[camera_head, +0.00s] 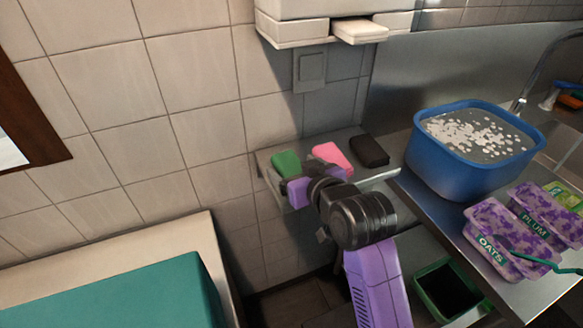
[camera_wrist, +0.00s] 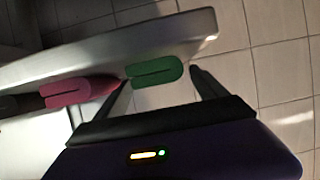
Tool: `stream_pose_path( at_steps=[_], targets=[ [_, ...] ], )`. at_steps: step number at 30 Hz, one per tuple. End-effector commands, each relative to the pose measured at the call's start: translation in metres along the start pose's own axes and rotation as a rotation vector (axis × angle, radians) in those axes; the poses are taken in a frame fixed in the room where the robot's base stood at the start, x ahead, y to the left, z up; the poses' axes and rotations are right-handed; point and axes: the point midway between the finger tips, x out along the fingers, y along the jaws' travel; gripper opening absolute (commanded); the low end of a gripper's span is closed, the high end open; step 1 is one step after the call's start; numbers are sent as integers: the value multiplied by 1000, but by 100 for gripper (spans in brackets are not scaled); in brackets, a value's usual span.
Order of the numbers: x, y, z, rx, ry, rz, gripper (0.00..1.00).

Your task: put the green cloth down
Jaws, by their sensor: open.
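The green cloth (camera_head: 287,163) is a folded pad lying on a small wall shelf (camera_head: 268,160), at the shelf's left end. In the wrist view the green cloth (camera_wrist: 154,71) shows near the shelf's edge, between my fingers in the picture. My gripper (camera_wrist: 160,88) is open, with one finger on each side of the cloth in that view and a gap to its right. In the head view my gripper (camera_head: 297,190) is just in front of the cloth, and its fingers are mostly hidden by my wrist. I cannot tell whether a finger touches the cloth.
A pink cloth (camera_head: 332,157) and a dark cloth (camera_head: 369,151) lie to the right on the same shelf. A blue tub (camera_head: 455,165) of water with white bits stands on the metal counter, beside purple packs (camera_head: 495,230). A dark green bin (camera_head: 447,290) is below.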

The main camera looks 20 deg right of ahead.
Motion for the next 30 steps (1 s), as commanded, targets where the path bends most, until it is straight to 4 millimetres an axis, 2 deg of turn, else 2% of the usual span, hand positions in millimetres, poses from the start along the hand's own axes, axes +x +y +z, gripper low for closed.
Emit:
stream_pose_path(
  at_steps=[5, 13, 21, 24, 30],
  targets=[
    [18, 0, 0, -1, 1, -1, 82],
    [20, 0, 0, -1, 2, -1, 80],
    [19, 0, 0, -1, 1, -1, 27],
    [19, 0, 0, -1, 2, -1, 10],
    [19, 0, -1, -1, 2, -1, 10]
  ],
)
